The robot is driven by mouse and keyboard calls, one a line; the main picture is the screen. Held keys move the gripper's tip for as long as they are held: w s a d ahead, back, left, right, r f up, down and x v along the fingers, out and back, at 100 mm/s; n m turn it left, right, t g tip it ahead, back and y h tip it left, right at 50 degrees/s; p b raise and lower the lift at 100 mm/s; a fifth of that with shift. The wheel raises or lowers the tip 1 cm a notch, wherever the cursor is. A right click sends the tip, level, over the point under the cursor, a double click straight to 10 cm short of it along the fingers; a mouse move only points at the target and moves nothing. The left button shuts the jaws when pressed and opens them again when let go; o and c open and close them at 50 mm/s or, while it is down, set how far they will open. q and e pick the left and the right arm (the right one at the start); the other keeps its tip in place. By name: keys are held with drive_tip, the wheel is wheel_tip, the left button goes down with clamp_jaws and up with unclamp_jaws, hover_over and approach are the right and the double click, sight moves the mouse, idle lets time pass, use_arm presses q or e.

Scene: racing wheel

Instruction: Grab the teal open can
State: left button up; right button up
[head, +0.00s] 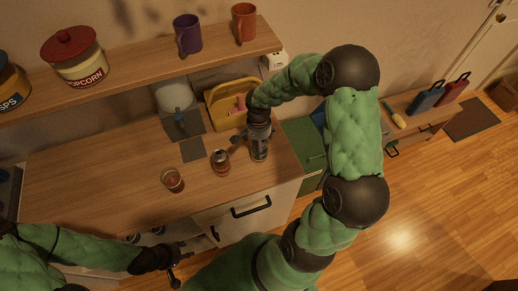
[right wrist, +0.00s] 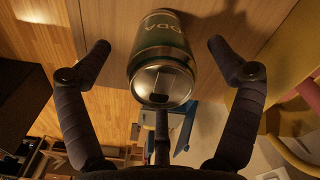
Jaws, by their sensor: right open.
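The teal can (head: 260,151) stands upright near the right end of the wooden counter. In the right wrist view, the can (right wrist: 162,52) has a dark green-teal side with lettering and a silver top with a dark opening. My right gripper (head: 256,130) is over it from above. In the right wrist view, its fingers (right wrist: 159,45) are open, one on each side of the can with gaps to both. My left gripper (head: 178,264) is empty and looks open, in front of the counter near the drawers.
A reddish can (head: 220,161) stands just left of the teal can, and a glass with dark red drink (head: 173,180) is farther left. A yellow caddy (head: 220,108) is behind. A shelf (head: 140,67) with mugs and a popcorn jar (head: 78,57) is above the counter.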

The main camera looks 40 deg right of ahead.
drive_tip(key=f, duration=0.4)
drive_tip(key=shift+w+d+f, duration=0.1)
drive_tip(key=shift+d+f, duration=0.15)
drive_tip(key=shift+f, duration=0.1)
drive_tip(key=c, duration=0.9)
drive_tip(key=shift+r, duration=0.15)
drive_tip(key=shift+c, duration=0.2)
